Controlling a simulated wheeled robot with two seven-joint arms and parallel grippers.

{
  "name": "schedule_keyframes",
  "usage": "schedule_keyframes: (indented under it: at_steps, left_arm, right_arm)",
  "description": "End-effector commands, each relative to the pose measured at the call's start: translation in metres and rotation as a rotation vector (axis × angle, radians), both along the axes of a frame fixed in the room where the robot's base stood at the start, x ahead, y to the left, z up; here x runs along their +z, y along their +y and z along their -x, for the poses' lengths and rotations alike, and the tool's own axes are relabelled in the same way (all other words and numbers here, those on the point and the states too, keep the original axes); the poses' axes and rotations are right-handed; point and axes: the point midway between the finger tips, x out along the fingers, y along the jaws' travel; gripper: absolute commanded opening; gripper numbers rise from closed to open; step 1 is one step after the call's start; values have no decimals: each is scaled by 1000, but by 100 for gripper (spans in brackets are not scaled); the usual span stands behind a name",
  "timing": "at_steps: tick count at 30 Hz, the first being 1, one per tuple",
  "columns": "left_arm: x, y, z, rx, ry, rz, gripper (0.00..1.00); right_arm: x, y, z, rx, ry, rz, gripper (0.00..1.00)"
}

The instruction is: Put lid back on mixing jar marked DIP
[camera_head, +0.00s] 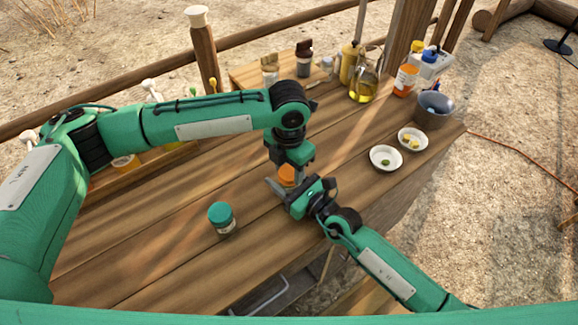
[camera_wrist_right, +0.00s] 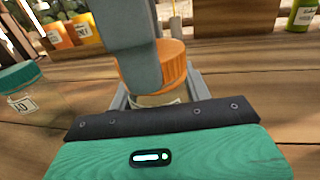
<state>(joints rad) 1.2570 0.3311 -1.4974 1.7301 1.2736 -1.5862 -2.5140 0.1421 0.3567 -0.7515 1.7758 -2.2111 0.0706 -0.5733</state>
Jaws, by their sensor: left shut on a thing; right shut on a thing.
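An orange lid (camera_wrist_right: 168,68) sits at the top of a small clear jar (camera_wrist_right: 155,100) in the right wrist view. The lid looks slightly tilted there, and I cannot tell whether it is fully seated. My left gripper (camera_head: 287,172) comes down from above and is shut on the orange lid; its grey finger covers part of it. My right gripper (camera_wrist_right: 158,92) is shut on the jar body below the lid. The held jar's label is mostly hidden, so I cannot read its marking. In the head view only some orange (camera_head: 287,177) shows between the grippers.
A jar with a teal lid (camera_head: 222,216) stands left of the grippers. Two white dishes (camera_head: 386,158) and a grey bowl (camera_head: 434,110) stand to the right. A flask with yellow liquid (camera_head: 363,88) and several bottles stand at the back. The front left tabletop is clear.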

Motion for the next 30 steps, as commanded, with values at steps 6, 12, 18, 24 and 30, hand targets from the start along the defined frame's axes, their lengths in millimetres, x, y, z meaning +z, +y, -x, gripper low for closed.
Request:
schedule_keyframes:
  at_steps: [6,12,18,24,30]
  left_arm:
    - [4,-7,1,-350,-10,1,25]
    - [2,-9,4,-498,-4,4,26]
    - [0,-3,2,-552,0,4,25]
    - [0,-1,2,-557,3,2,25]
    - [-1,1,1,-554,4,0,52]
  right_arm:
    - [0,0,0,1,1,1,0]
    - [0,1,0,2,1,0,0]
    - [-1,0,0,0,2,1,0]
    - [-1,-1,-1,-2,2,1,0]
    - [-1,-3,-2,-5,2,1,0]
